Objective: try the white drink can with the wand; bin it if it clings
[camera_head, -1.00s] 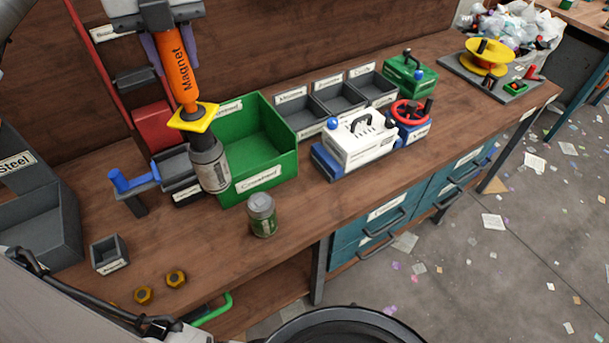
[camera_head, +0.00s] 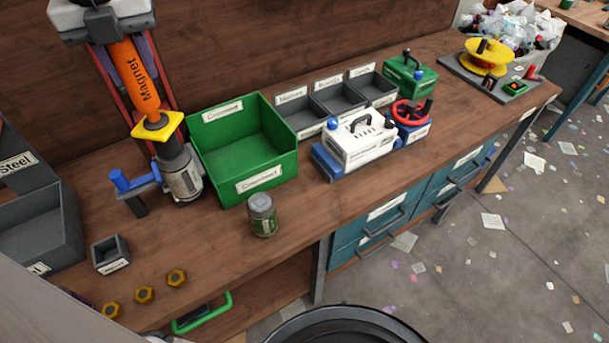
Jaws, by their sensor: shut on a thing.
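My gripper (camera_head: 117,35) is shut on the orange wand (camera_head: 134,80), lettered "Magnet", at the upper left. The wand tilts and has a yellow square collar (camera_head: 158,126) and a dark tip. The white drink can (camera_head: 183,181), pale and greyish, is against the wand's tip and appears to hang from it, just left of the green bin. Whether its base touches the bench cannot be told. A grey bin labelled "Steel" (camera_head: 70,243) is at the left edge, partly cut off.
The green bin (camera_head: 285,178) stands open right of the can. A green-labelled jar or can (camera_head: 263,222) stands before it. A blue-handled bracket (camera_head: 135,185) is close left of the can. A small grey box (camera_head: 110,262) and brass nuts (camera_head: 145,295) lie nearer.

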